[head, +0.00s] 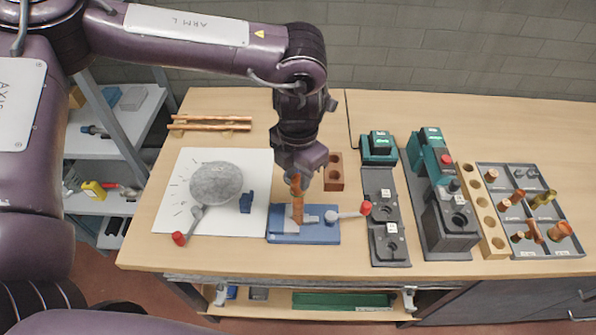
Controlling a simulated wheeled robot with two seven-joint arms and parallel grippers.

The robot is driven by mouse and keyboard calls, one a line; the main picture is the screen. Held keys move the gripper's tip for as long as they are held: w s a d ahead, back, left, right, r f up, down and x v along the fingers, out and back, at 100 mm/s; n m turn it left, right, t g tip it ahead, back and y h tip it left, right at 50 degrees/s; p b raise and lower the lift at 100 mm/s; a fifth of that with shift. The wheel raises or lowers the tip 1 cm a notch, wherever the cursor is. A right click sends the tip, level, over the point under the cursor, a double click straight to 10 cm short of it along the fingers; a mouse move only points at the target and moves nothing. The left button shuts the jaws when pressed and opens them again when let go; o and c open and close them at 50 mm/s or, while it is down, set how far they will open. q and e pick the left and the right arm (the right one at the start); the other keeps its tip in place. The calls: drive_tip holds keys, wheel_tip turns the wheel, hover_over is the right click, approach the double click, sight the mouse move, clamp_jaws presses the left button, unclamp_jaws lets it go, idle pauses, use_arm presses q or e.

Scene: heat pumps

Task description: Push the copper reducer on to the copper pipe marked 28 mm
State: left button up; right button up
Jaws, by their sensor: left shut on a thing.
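My left gripper (295,177) points down above the blue clamp (318,237) and is shut on a copper piece, which I take to be the copper reducer (294,187). Below it a copper pipe (298,212) stands upright in the clamp. The reducer is in line with the pipe's top; I cannot tell whether it only touches the pipe or sits around it. The gripper fingers partly hide the reducer. No 28 mm mark can be read on the pipe. My right gripper is not in view.
A red-knobbed lever (350,213) sticks out right of the clamp. A round grey stone-like disc (216,184) lies on a white sheet at left. Green-black machines (436,180), a wooden block with holes (483,212) and a tray of fittings (510,251) stand at right.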

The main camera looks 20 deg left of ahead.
sight(298, 189)
use_arm(q)
drive_tip(key=shift+f+b, duration=0.8)
drive_tip(key=shift+f, duration=0.5)
drive_tip(key=shift+f+b, duration=0.8)
drive_tip(key=shift+f, duration=0.35)
drive_tip(key=o, duration=1.1)
drive_tip(key=shift+c, duration=0.2)
